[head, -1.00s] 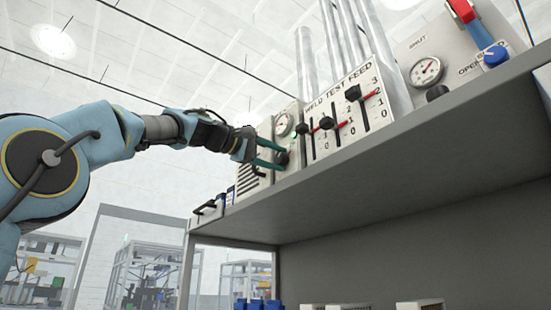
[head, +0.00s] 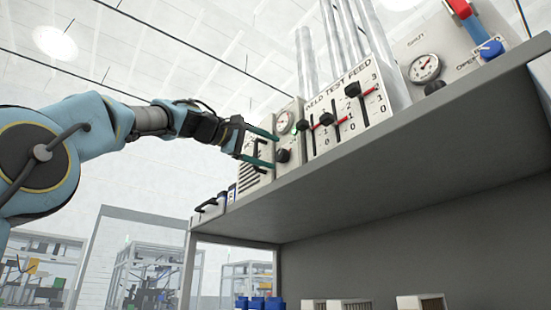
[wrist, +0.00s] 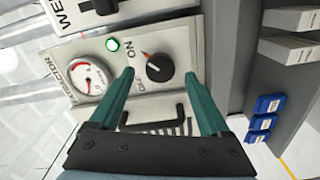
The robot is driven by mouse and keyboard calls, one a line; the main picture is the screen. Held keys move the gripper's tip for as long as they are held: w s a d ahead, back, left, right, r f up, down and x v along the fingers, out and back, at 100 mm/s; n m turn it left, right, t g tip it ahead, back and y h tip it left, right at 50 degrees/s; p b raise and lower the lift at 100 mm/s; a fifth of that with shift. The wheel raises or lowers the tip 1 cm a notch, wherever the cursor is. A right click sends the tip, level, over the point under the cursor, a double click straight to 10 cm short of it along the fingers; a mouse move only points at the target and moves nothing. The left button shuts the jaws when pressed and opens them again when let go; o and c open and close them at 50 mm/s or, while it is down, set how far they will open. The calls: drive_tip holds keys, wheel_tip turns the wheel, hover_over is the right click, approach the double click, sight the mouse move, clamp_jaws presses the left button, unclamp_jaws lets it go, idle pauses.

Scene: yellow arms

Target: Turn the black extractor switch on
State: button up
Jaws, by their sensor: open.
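The extractor panel (wrist: 72,62) is a pale box with a round gauge, a lit green lamp (wrist: 112,44) and ON and OFF lettering. Its black switch (wrist: 157,68) is a round knob with an orange pointer mark, which lies toward the ON lettering in the wrist view. In the head view the switch (head: 283,155) is on the panel front, just right of the fingertips. My gripper (head: 275,152) is open and empty, with teal fingers. In the wrist view the knob appears between and just beyond the fingertips (wrist: 158,75), apparently clear of them.
The panel stands on a grey shelf (head: 400,165). To its right is the weld test feed box (head: 345,108) with several black sliders, then a gauge panel with a red-handled lever (head: 467,18). Open air lies left of the shelf.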

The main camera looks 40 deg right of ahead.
drive_tip(key=a+b, duration=0.2)
drive_tip(key=a, duration=0.5)
drive_tip(key=shift+w+a+b, duration=0.2)
drive_tip(key=shift+a+b, duration=0.15)
drive_tip(key=shift+w+f, duration=0.1)
drive_tip(key=w+d+f+n+t+y, duration=0.2)
drive_tip(key=w+f+n+t+y, duration=0.15)
drive_tip(key=w+f, duration=0.8)
drive_tip(key=w+a+f+t+y, duration=0.15)
drive_tip(key=w+a+f, duration=0.25)
drive_tip(key=f, duration=0.7)
drive_tip(key=w+a+f+n+y, duration=0.1)
drive_tip(key=w+a+f+y, duration=0.25)
drive_tip(key=f, duration=0.75)
drive_tip(key=w+a+f+t+y, duration=0.1)
drive_tip(key=w+a+f+y, duration=0.3)
drive_tip(key=f, duration=0.7)
drive_tip(key=s+a+f+g+y, duration=0.1)
drive_tip(key=s+a+f, duration=0.1)
drive_tip(key=a+f, duration=0.65)
drive_tip(key=s+a+f+y, duration=0.2)
drive_tip(key=s+a+f, duration=0.1)
drive_tip(key=a+f, duration=0.55)
drive_tip(key=s+a+f+m+g+y, duration=0.2)
drive_tip(key=s+a+f, duration=1)
drive_tip(key=s+f, duration=0.2)
drive_tip(key=shift+s+f, duration=0.3)
drive_tip(key=shift+f, duration=0.35)
